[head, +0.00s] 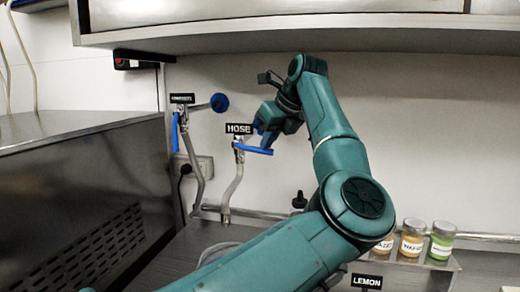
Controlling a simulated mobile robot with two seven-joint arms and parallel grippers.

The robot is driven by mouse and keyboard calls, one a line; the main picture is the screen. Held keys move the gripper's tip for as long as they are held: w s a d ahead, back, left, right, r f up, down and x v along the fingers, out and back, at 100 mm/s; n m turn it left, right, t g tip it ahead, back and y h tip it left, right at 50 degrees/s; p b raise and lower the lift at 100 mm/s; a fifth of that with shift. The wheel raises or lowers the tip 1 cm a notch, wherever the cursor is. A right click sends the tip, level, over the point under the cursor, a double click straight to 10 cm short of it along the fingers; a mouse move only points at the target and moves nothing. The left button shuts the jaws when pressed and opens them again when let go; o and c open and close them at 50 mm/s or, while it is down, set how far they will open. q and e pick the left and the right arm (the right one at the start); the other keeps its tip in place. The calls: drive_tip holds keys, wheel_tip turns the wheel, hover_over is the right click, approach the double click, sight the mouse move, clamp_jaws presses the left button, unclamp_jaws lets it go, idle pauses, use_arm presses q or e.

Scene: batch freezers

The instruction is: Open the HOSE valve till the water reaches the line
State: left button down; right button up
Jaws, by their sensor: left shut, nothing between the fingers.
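The HOSE label (239,128) sits on a valve on the back wall. Its blue lever (253,150) points right, nearly level, above a grey pipe (231,192). My left gripper (260,128) is shut and empty, just above the lever and right of the label. I cannot tell whether its fingertips touch the lever. My left arm reaches up and bends back down to the valve. My right gripper is out of view. No water and no fill line can be made out.
A second valve with a hanging blue lever (175,132) is to the left, beside a round blue handle (219,102). A steel machine (90,190) fills the left. Several jars (411,238) stand on a rack at right. A shelf (300,32) overhangs the arm.

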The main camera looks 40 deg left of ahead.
use_arm(q)
wheel_tip(320, 180, down, 4)
drive_tip(key=b, duration=0.3)
drive_tip(key=shift+f, duration=0.25)
drive_tip(key=d, duration=0.2)
drive_tip(key=d+r, duration=0.1)
drive_tip(key=shift+s, duration=0.3)
idle(0.4)
